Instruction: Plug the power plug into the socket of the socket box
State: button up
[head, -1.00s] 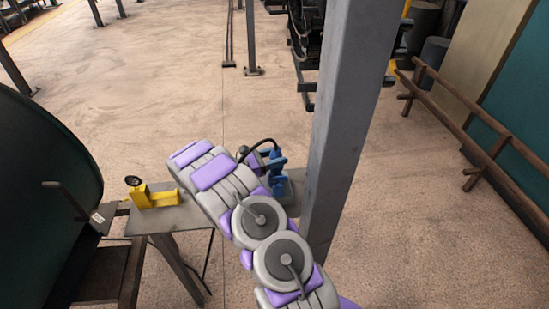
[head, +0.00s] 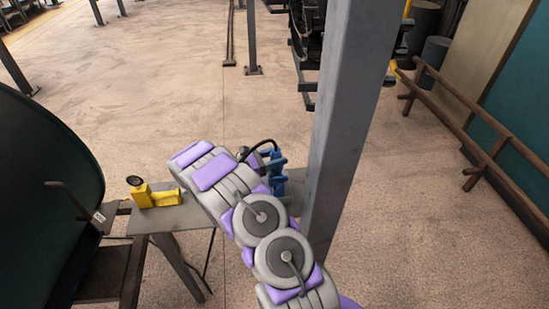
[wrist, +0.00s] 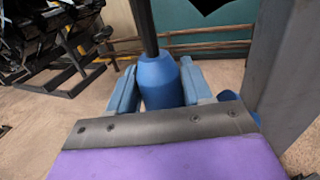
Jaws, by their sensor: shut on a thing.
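In the wrist view my gripper (wrist: 160,84) is shut on the blue power plug (wrist: 163,78). The plug sits between the two blue-grey fingers, and a thick black cable rises from its narrow end. Another blue part (wrist: 229,97) shows just right of the right finger, close to the grey post; I cannot tell whether it belongs to the socket box. In the head view blue parts (head: 277,172) show at the far end of my arm, with a black cable (head: 262,143) arching beside them. My arm hides much there. The socket opening is not visible.
A grey post (head: 345,130) stands just right of my arm's end. A yellow device (head: 160,198) with a black round top sits on the small grey table (head: 143,222) at left. A large dark curved panel (head: 40,200) is at far left. Floor beyond the table is open.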

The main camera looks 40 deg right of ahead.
jog(key=shift+f+b, duration=0.65)
jog(key=shift+f, duration=1.8)
jog(key=o, duration=1.2)
jog(key=p+v, duration=0.2)
jog(key=v, duration=1.4)
jog(key=shift+w+a+r, duration=0.15)
jog(key=shift+w+a, duration=0.1)
jog(key=shift+a, duration=0.05)
jog(key=shift+a, duration=0.1)
